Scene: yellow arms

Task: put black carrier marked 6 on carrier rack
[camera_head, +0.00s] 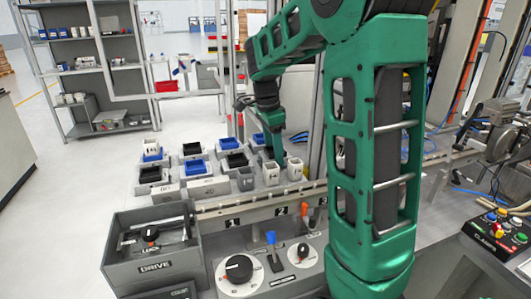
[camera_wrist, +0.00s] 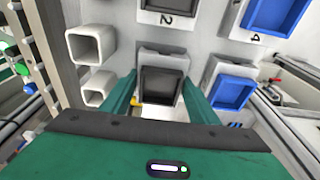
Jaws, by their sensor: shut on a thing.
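My gripper (camera_wrist: 160,88) is shut on a grey-white carrier with a black tray (camera_wrist: 162,84), one finger on each side of it. Its number cannot be read, so I cannot tell whether it is the one marked 6. In the head view my gripper (camera_head: 277,158) is low over the right part of a group of carriers, and the arm partly hides it. Other black-topped carriers (camera_head: 236,160) and blue-topped carriers (camera_head: 194,168) stand in rows there. I cannot tell for certain which surface is the carrier rack.
White hollow blocks (camera_wrist: 92,45) stand left of the held carrier in the wrist view. Carriers marked 2 (camera_wrist: 165,18) and 4 (camera_wrist: 256,36) are close by. A rail (camera_head: 245,202) numbered 1, 2, 3 and a DRIVE box (camera_head: 152,272) lie in front.

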